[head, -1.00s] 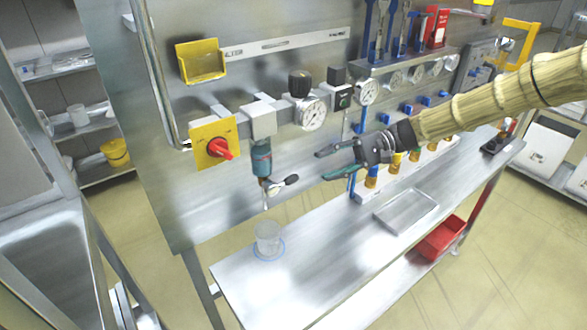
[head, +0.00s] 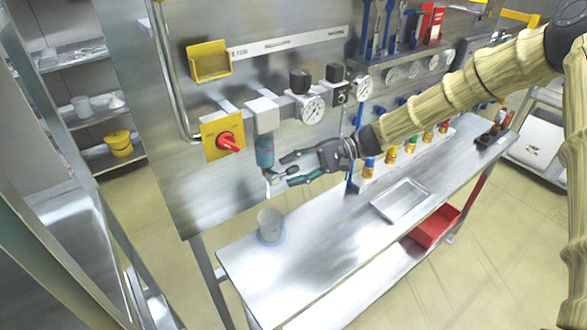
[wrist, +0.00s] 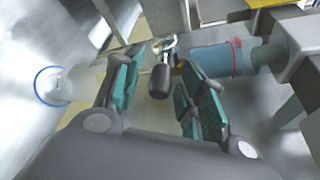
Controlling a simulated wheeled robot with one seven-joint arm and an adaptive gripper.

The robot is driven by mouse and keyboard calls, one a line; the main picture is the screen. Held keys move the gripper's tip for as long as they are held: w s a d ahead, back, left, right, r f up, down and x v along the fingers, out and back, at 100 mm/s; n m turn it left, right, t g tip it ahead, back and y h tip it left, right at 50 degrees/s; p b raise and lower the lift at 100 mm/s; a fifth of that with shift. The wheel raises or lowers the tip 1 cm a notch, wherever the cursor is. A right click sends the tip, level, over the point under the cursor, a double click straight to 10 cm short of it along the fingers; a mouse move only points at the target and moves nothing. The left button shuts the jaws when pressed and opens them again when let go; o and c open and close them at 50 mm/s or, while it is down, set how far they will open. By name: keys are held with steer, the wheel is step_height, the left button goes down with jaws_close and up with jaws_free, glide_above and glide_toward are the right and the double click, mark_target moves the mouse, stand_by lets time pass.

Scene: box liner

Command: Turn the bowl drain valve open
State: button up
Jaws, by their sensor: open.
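The drain valve's lever, with a dark knob (wrist: 161,80), sits under the teal filter bowl (head: 264,150) on the panel. In the wrist view the knob lies between the two open fingers of my gripper (wrist: 152,88), with gaps visible on both sides. In the head view my gripper (head: 279,168) is at the valve just below the bowl, and its fingers partly hide the lever. The bowl also shows in the wrist view (wrist: 210,60), to the right of the knob. A clear cup (head: 270,226) stands on the bench below the valve.
A red rotary switch (head: 229,142) on a yellow plate is left of the bowl. A pressure gauge (head: 312,108) is to its upper right. A metal tray (head: 401,200) lies on the bench (head: 330,245) to the right. The bench front is mostly clear.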

steer(key=shift+w+f, duration=0.15)
steer(key=shift+c, duration=0.5)
steer(key=shift+s, duration=0.2)
jaws_close()
steer(key=shift+b, duration=0.3)
